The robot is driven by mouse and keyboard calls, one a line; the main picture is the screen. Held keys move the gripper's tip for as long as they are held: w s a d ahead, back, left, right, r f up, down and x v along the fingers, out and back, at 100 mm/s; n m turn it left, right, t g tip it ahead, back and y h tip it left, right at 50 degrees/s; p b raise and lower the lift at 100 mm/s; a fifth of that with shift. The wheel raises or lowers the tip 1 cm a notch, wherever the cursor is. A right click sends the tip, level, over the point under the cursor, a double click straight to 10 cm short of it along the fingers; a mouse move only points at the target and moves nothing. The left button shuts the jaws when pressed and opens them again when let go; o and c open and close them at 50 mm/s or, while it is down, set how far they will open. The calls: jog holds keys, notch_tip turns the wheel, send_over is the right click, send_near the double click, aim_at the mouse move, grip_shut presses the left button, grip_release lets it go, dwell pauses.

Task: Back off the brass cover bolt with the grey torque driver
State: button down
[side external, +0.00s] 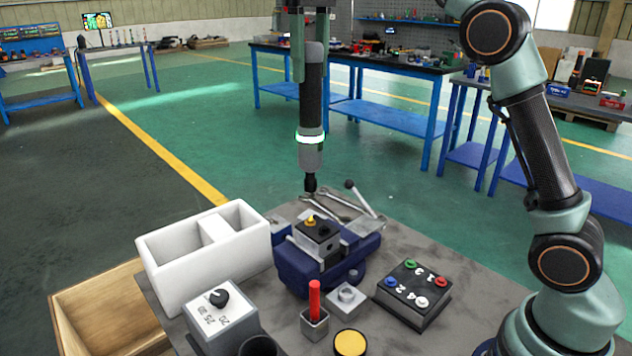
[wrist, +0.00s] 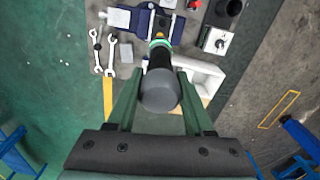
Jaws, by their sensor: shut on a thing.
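The grey torque driver (side external: 312,115) hangs upright in my gripper (side external: 312,62), which is shut on its upper part. A green ring glows on the driver's lower body. The driver's black tip is in the air, apart from and above the brass cover bolt (side external: 310,221). The bolt sits on top of a dark block (side external: 317,237) clamped in a blue vise (side external: 322,272). In the wrist view the driver's grey end (wrist: 160,90) is between the fingers of my gripper (wrist: 163,98). The vise (wrist: 155,22) is beyond it, and the driver partly covers that area.
On the bench (side external: 470,295) are a white two-part bin (side external: 205,262), a dial box (side external: 222,312), a red peg in a holder (side external: 314,322), a yellow button (side external: 350,343), a numbered button box (side external: 413,292) and wrenches (side external: 335,210) behind the vise.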

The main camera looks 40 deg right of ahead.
aim_at(310, 96)
jog(key=shift+f, duration=2.8)
jog(key=shift+m, duration=0.6)
jog(key=shift+m, duration=0.5)
jog(key=shift+m, duration=0.7)
